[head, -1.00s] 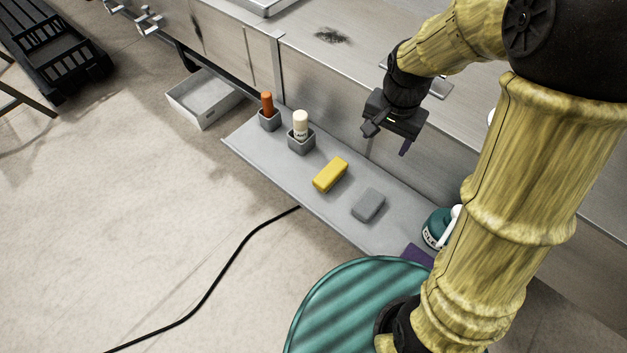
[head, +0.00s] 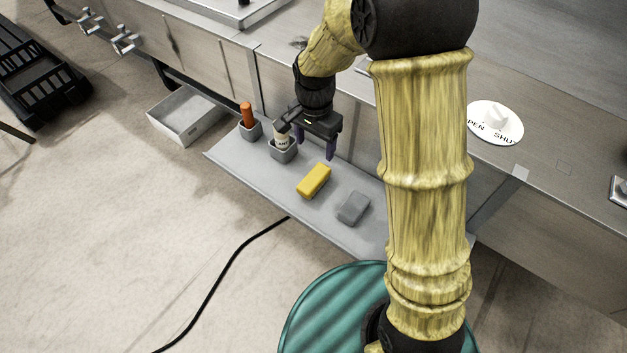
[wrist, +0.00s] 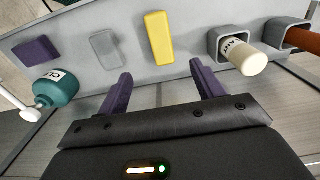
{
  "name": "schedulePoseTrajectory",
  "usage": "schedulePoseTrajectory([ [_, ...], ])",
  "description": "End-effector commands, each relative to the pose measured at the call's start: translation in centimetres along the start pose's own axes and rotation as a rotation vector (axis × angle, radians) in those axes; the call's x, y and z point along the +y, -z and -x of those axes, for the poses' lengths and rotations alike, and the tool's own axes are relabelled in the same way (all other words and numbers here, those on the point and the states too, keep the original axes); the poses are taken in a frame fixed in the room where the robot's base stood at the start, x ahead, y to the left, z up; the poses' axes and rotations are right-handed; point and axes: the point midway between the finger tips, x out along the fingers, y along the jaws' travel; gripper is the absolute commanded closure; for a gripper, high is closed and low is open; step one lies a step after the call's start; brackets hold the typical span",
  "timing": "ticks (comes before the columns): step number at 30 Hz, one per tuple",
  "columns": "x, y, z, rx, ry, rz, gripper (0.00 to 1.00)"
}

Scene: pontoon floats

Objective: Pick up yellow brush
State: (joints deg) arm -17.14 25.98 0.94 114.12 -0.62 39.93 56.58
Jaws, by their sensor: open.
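The yellow brush (head: 314,181) is a yellow block lying on the grey shelf (head: 240,168), between the cup with the white bottle and a grey block. It also shows in the wrist view (wrist: 159,38), upper middle, beyond my fingertips and roughly between their lines. My gripper (head: 315,145) is open and empty, above the back side of the shelf, close to the brush but apart from it. Its two purple fingers show in the wrist view (wrist: 157,75) with a wide gap between them. The gripper hides part of the white bottle in the head view.
A grey block (head: 353,207) lies right of the brush. A white bottle (head: 281,142) and an orange-brown stick (head: 247,114) stand in grey cups to the left. A metal wall runs behind.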

Motion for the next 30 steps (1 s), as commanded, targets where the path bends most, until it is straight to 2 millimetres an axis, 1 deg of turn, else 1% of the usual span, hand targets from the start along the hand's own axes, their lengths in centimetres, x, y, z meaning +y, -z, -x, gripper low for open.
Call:
schedulePoseTrajectory([
  [1, 0.0, -0.1, -1.1, -0.003, -0.004, 0.001, 0.33],
  [9, 0.0, -0.1, -5.8, -0.003, -0.005, 0.002, 0.33],
  [12, 0.0, -0.1, -7.5, -0.002, -0.003, 0.001, 0.33],
  [15, 0.0, -0.1, -8.8, -0.001, -0.002, 0.001, 0.33],
  [18, -0.1, -0.1, -9.3, 0.000, 0.000, 0.002, 0.33],
  [26, -0.1, -0.1, -9.3, 0.001, 0.001, 0.002, 0.33],
  [30, -0.1, -0.1, -9.8, -0.001, -0.001, 0.002, 0.33],
])
